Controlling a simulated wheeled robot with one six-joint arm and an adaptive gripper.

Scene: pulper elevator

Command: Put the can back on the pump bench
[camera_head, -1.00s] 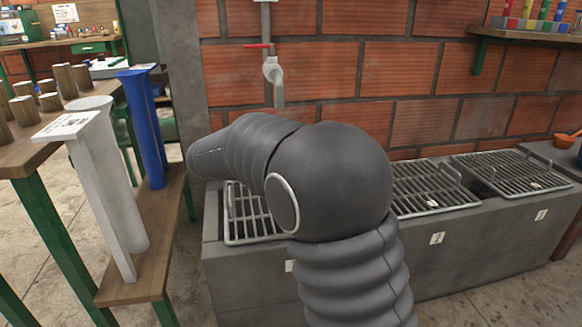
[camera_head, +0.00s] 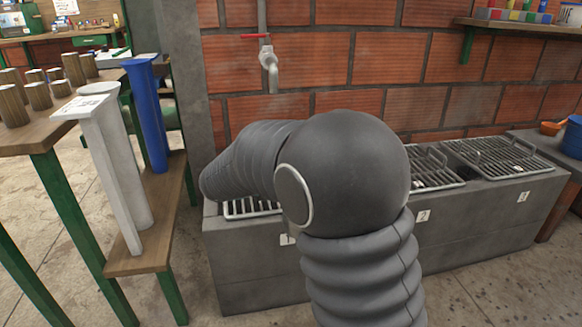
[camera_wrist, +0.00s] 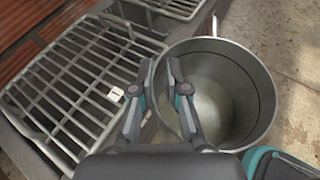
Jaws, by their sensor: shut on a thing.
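My gripper (camera_wrist: 160,76) is shut on the rim of a grey metal can (camera_wrist: 258,92) in the wrist view. One finger is inside the can and one outside. The can is open at the top, roughly upright, with pale contents or a pale bottom inside. It is beside the grates, over the floor side. In the head view my arm hides the gripper and the can. I cannot tell which surface is the pump bench.
A concrete trough (camera_head: 465,228) with metal grates (camera_head: 497,155) runs along the brick wall, below a tap (camera_head: 268,62). At left, a wooden table (camera_head: 50,137) and a lower shelf (camera_head: 150,240) hold wooden blocks and white and blue columns. A blue container (camera_head: 573,138) stands far right.

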